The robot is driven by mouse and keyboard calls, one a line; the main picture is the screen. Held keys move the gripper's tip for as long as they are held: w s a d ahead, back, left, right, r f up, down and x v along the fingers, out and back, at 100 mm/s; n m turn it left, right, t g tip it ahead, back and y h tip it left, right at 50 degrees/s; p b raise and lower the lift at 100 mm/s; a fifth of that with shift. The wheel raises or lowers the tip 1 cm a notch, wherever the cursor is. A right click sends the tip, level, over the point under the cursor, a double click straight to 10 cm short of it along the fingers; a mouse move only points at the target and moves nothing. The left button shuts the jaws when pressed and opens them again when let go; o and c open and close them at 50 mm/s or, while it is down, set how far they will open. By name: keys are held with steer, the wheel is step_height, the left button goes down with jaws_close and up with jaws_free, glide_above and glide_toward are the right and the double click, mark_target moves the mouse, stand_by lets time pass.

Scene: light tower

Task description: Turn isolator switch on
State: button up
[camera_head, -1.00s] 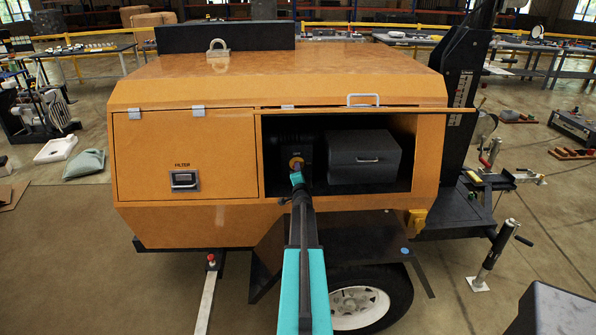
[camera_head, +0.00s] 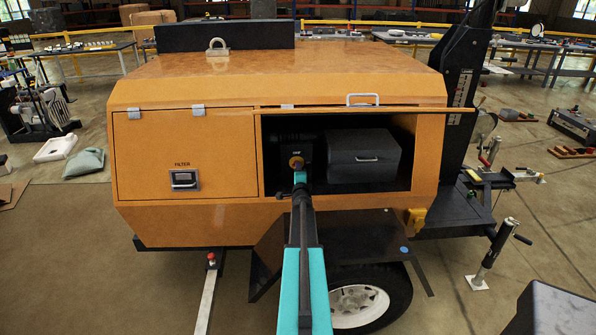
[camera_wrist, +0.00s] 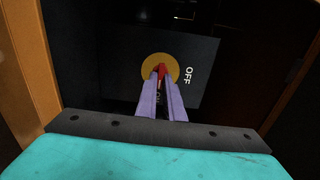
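The isolator switch is a yellow disc (camera_head: 296,161) on a dark panel inside the open right bay of the orange machine. In the wrist view the yellow disc (camera_wrist: 149,66) carries a red handle (camera_wrist: 162,70), mostly hidden between my fingers. The word OFF stands right of the disc, turned sideways. Pale lettering below the disc is largely covered by the fingers. My gripper (camera_wrist: 161,76) has its two purple fingers close together, one on each side of the red handle, and appears shut on it. In the head view my gripper (camera_head: 299,171) reaches into the bay at the disc.
A dark box (camera_head: 364,157) with a handle sits right of the switch inside the bay. The raised cover's edge (camera_head: 350,110) runs along the top of the opening. A closed FILTER door (camera_head: 185,150) is on the left. The wheel (camera_head: 358,306) is below.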

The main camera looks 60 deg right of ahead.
steer(key=o, duration=0.5)
steer(key=shift+s+d+r, duration=0.1)
steer(key=shift+d+r, duration=0.05)
steer(key=shift+c, duration=0.2)
steer(key=shift+a, duration=0.2)
steer(key=b+v, duration=0.3)
steer(key=v, duration=1)
steer(key=shift+b, duration=0.35)
steer(key=shift+s+a, duration=0.15)
steer(key=shift+a, duration=0.05)
